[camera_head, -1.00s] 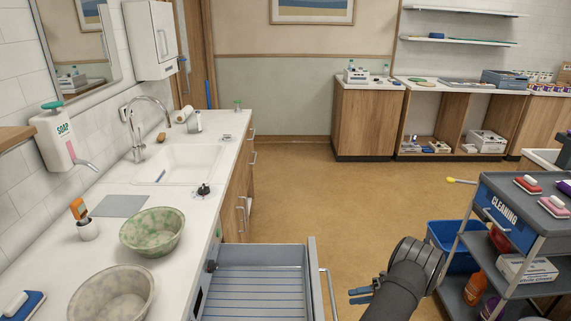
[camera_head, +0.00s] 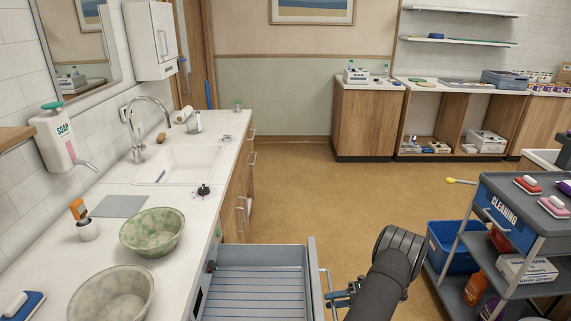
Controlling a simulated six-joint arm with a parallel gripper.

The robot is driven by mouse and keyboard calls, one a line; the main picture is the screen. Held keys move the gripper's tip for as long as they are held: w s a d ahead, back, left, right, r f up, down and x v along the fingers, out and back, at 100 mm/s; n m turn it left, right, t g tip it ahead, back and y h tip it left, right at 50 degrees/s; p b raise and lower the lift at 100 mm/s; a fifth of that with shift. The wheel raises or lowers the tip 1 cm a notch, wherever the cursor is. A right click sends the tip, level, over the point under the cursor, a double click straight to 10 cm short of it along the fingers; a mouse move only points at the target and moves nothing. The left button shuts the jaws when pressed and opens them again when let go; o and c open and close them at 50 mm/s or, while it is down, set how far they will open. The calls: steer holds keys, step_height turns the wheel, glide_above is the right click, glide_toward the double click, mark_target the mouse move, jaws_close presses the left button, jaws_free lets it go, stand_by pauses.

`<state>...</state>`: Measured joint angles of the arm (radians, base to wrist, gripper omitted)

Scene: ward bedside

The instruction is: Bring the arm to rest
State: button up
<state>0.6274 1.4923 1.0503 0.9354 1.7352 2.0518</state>
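My arm comes up from the bottom of the head view, bent at a dark joint. My gripper (camera_head: 337,296) points left, at the front of the open drawer (camera_head: 262,255). Its fingers are at or very near the drawer's bar handle (camera_head: 327,290). I cannot tell whether they touch it or are closed around it. The drawer is pulled out from the counter, and its blue-lined floor looks empty.
The white counter (camera_head: 112,260) on the left holds two mottled basins (camera_head: 152,232) and a sink (camera_head: 180,165). The cleaning cart (camera_head: 525,225) and a blue bin (camera_head: 450,246) stand to the right. The floor beyond the drawer is clear.

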steer(key=shift+a, duration=0.3)
steer(key=o, duration=1.3)
steer(key=shift+o, duration=0.8)
steer(key=shift+s+d, duration=0.2)
steer(key=shift+d, duration=0.15)
steer(key=s+d+r+n+t+h, duration=0.3)
steer(key=s+d+n+t, duration=0.2)
steer(key=s+d, duration=0.5)
steer(key=s+d+r+n+t+h, duration=0.25)
steer(key=s+d+n+t, duration=0.2)
steer(key=s+d, duration=0.5)
steer(key=w+a+f, duration=0.4)
steer(key=a, duration=0.4)
steer(key=shift+w+a, duration=0.15)
steer(key=shift+w, duration=0.05)
steer(key=v, duration=1)
